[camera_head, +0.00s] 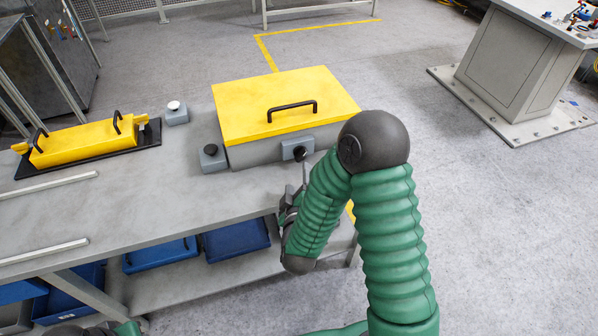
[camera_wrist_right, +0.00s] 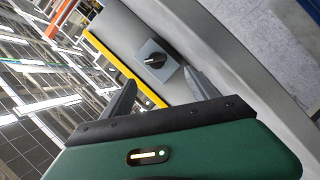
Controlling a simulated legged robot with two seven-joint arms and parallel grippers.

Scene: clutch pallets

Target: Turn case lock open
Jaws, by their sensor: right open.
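The case (camera_head: 258,147) is a grey box with a yellow lid (camera_head: 245,98) and a black handle, standing shut on the table. Its lock (camera_head: 297,149) is a grey block with a black knob on the front face, at the right. The lock also shows in the right wrist view (camera_wrist_right: 155,62), with a white mark on its knob. My right gripper (camera_head: 302,172) is just in front of the lock. In the wrist view the right gripper (camera_wrist_right: 160,78) is open and empty, with the knob beyond and between its fingertips, apart from them.
The grey table (camera_head: 150,205) also bears a grey block with a black knob (camera_head: 212,157), another with a white top (camera_head: 176,112), and a yellow part with black handles (camera_head: 85,142) on a dark plate. Blue bins (camera_head: 160,255) sit below. My right arm covers the table's right end.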

